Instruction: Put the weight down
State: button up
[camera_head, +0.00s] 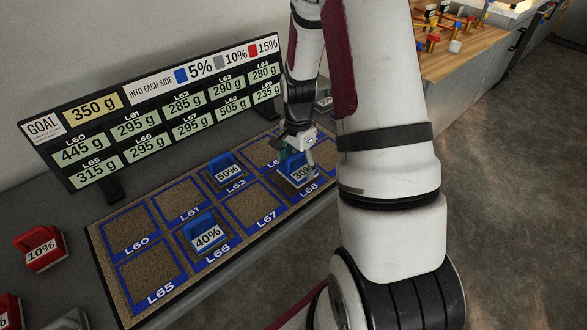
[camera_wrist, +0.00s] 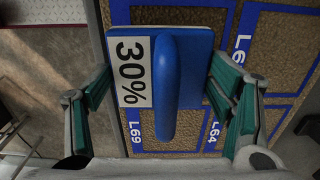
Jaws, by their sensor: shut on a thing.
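The blue 30% weight (camera_head: 293,178) is at the L68 square of the board (camera_head: 95,236) in the head view. It also fills the upper middle of the wrist view (camera_wrist: 196,50), with its rounded blue handle (camera_wrist: 178,90) toward the camera. My gripper (camera_head: 297,150) is above it, with its green-padded fingers on both sides of the weight in the wrist view (camera_wrist: 160,88). It is shut on the weight. I cannot tell whether the weight touches the board. My arm hides the board's far right end; L69 and L64 labels show in the wrist view.
A blue 50% weight (camera_head: 227,172) stands on L62 and a blue 40% weight (camera_head: 207,236) on L66. Squares L60, L61, L65 and L67 are bare. A display panel (camera_head: 110,187) stands behind the board. A red 10% weight (camera_head: 40,250) is at the left.

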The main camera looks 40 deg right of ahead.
aim_at(294, 163)
jog(key=shift+w+d+f, duration=0.1)
jog(key=shift+w, duration=0.8)
jog(key=shift+f, duration=1.7)
jog(key=shift+f, duration=0.1)
jog(key=o, duration=1.4)
jog(key=shift+c, duration=0.2)
